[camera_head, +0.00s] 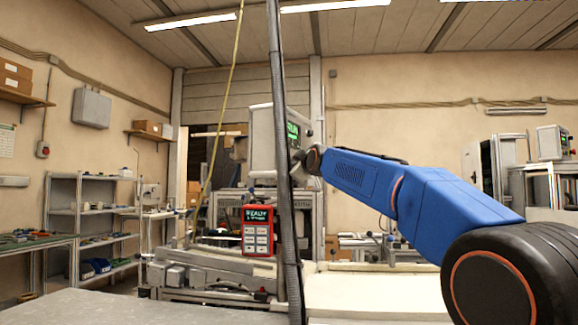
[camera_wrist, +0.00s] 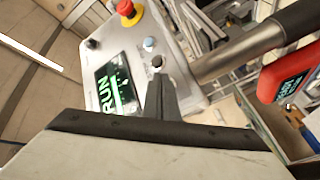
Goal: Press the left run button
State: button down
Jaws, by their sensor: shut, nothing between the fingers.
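A light grey control box (camera_head: 262,143) stands behind the dark pole; its panel (camera_wrist: 182,60) fills much of the wrist view. The panel has a dark screen with green "RUN" lettering (camera_wrist: 109,100), a pale blue button (camera_wrist: 149,44), a light button with a dark surround (camera_wrist: 157,61), a black knob (camera_wrist: 91,44) and a red stop knob on yellow (camera_wrist: 126,8). I cannot tell which is the left run button. My gripper (camera_wrist: 158,80) is shut and empty, its tip right by the light button. Contact cannot be told. In the head view the pole partly hides my gripper.
A red pendant (camera_head: 258,240) with a "READY" screen and several keys hangs below the box; it also shows in the wrist view (camera_wrist: 288,72). A dark upright pole (camera_head: 281,120) stands close in front. A grey table top (camera_head: 150,308) lies at lower left.

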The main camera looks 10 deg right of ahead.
jog(key=shift+a+f, duration=0.1)
dwell(0.3)
jog(key=shift+s+d, duration=0.4)
jog(key=shift+s, duration=0.05)
jog(key=shift+d, duration=0.1)
jog(key=s+d, duration=0.1)
jog(key=d, duration=0.1)
jog(key=s+d, duration=0.2)
dwell(0.6)
jog(key=shift+f, duration=0.1)
dwell(0.5)
jog(key=s+d+f+m+g+h, duration=0.1)
jog(key=s+f+m+g, duration=0.3)
jog(key=s+f, duration=1.4)
jog(key=s+d+f+m+g+h, duration=0.1)
jog(key=s+d+f+m+g, duration=0.2)
jog(key=s+f, duration=1.5)
jog(key=s+d+f+m+g+h, duration=0.1)
jog(key=s+f+m+g, duration=0.3)
jog(key=s+f, duration=1.4)
notch_tip(320, 180, down, 4)
jog(key=d+g, duration=0.1)
jog(key=g, duration=0.1)
jog(key=shift+s+d+f+m+g, duration=0.15)
jog(key=shift+d+m+g, duration=0.15)
jog(key=shift+g, duration=0.1)
